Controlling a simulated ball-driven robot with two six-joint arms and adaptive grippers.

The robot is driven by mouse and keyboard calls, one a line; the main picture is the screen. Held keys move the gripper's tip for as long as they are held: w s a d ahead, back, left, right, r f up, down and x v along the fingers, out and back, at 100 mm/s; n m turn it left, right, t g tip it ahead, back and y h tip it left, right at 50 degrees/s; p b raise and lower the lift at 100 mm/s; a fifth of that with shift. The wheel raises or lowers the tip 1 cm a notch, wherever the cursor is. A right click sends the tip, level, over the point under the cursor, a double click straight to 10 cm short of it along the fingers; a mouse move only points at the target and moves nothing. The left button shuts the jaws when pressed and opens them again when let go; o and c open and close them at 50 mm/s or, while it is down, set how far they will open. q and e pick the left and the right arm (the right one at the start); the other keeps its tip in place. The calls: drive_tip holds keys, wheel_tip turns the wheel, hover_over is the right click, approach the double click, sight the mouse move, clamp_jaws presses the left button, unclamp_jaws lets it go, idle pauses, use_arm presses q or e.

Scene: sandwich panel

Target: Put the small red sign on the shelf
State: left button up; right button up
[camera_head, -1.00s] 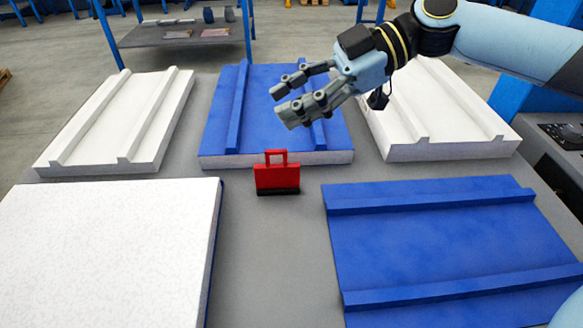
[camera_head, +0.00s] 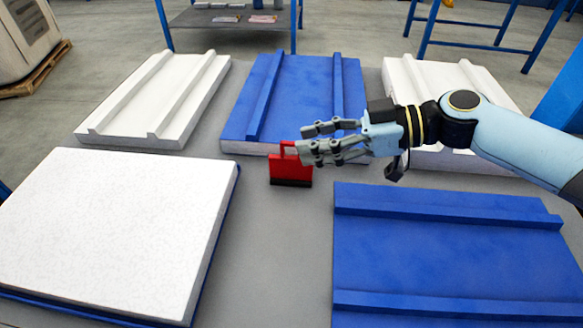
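The small red sign (camera_head: 290,169) stands upright on the grey table, with a handle loop on top and a black base. My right gripper (camera_head: 301,143) comes in from the right, just above and beside the sign's handle. Its fingers are apart, with a gap between the upper finger and the lower ones, and they overlap the handle's right side in the picture. I cannot tell whether they touch it. The shelf (camera_head: 200,19), a grey board in a blue frame, is at the top of the view behind the table. My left gripper is not in view.
A strip of bare table runs in front of the sign. Flat items (camera_head: 262,19) lie on the shelf. Another blue frame (camera_head: 470,45) stands behind right.

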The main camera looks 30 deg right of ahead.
sight(291, 142)
drive_tip(key=x, duration=0.4)
drive_tip(key=shift+w+f, duration=0.1)
drive_tip(key=shift+w, duration=0.05)
clamp_jaws()
